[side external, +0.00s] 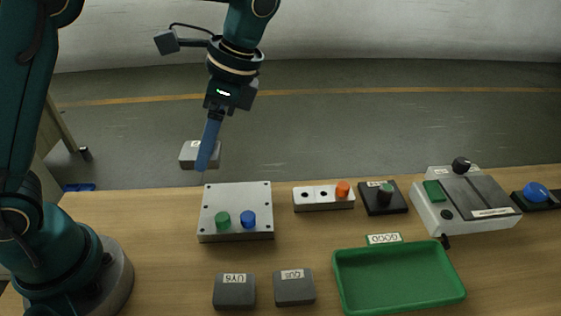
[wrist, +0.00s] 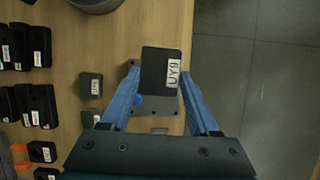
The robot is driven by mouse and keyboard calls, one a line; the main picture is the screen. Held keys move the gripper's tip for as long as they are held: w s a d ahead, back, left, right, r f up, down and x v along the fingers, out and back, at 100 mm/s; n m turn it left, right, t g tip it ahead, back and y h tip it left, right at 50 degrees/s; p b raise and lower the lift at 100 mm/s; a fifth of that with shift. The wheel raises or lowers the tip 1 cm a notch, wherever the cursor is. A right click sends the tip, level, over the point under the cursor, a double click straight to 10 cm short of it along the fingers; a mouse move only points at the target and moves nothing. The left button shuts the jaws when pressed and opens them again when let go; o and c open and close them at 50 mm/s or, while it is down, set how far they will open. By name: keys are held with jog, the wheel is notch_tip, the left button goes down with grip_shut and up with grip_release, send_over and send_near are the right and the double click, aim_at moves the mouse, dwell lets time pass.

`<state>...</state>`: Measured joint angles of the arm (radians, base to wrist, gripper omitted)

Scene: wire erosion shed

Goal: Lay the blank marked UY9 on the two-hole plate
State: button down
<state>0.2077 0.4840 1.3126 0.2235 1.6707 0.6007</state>
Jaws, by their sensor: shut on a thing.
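My gripper (wrist: 162,105) is shut on a dark grey blank (wrist: 155,72), whose white label seems to read UY9. In the side view the held blank (side external: 188,155) is raised beyond the bench's back edge, behind my gripper's blue fingers (side external: 206,160). A silver plate (side external: 257,192) with small corner dots and a green and a blue knob lies to its lower right; it is partly hidden in the wrist view (wrist: 157,125). A white block (side external: 308,206) shows two dark holes and an orange knob. I cannot tell for sure which is the two-hole plate.
Two labelled grey blanks (side external: 234,293) (side external: 294,290) lie in front of the silver plate. A green tray (side external: 400,301), a black knob block (side external: 384,208) and a grey device (side external: 432,215) stand to the right. Several dark labelled blocks (wrist: 42,100) lie left in the wrist view.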

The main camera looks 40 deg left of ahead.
jog(key=w+f, duration=0.4)
jog(key=w, duration=0.2)
send_over(237, 190)
jog(key=w+d, duration=0.1)
jog(key=shift+f, duration=2.6)
jog(key=shift+f, duration=0.75)
jog(key=shift+c, duration=0.2)
grip_release()
jog(key=shift+o, duration=0.2)
notch_tip(237, 190, up, 7)
